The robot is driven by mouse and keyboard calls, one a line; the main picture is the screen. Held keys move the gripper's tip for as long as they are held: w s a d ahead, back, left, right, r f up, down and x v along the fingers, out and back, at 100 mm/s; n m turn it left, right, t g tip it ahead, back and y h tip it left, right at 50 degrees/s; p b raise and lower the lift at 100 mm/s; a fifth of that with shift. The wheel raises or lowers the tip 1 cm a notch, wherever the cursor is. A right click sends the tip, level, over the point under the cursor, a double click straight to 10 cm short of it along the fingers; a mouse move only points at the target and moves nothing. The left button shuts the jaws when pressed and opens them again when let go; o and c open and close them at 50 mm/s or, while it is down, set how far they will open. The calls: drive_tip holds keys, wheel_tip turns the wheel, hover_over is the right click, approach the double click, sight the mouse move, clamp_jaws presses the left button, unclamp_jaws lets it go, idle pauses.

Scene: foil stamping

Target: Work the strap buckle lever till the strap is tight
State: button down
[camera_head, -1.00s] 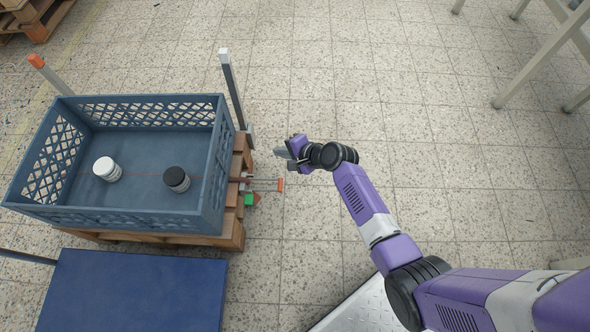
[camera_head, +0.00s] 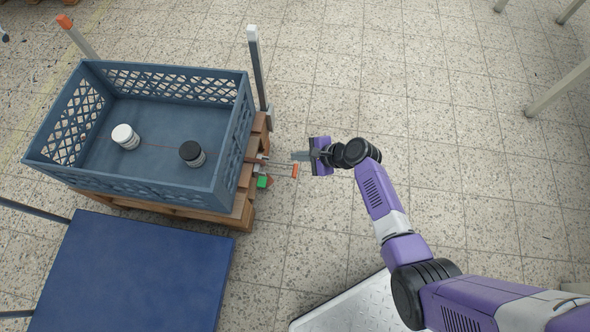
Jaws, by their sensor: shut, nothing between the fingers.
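The strap buckle lever shows as a thin metal frame with an orange end (camera_head: 295,171). It sticks out from the right side of the wooden pallet (camera_head: 243,207). A green block (camera_head: 264,181) sits just below it. My gripper (camera_head: 296,156) is shut and empty. Its fingers point left, just above the orange end in the picture; I cannot tell whether they touch it.
A blue-grey crate (camera_head: 150,191) stands on the pallet with a white jar (camera_head: 126,137) and a black-topped jar (camera_head: 192,153) inside. A grey post (camera_head: 258,70) rises behind the lever. A blue platform (camera_head: 130,270) lies in front.

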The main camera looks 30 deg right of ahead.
wheel_tip(320, 180, down, 8)
drive_tip(key=b, duration=0.7)
drive_tip(key=shift+f, duration=0.1)
idle(1.7)
drive_tip(key=shift+f, duration=0.3)
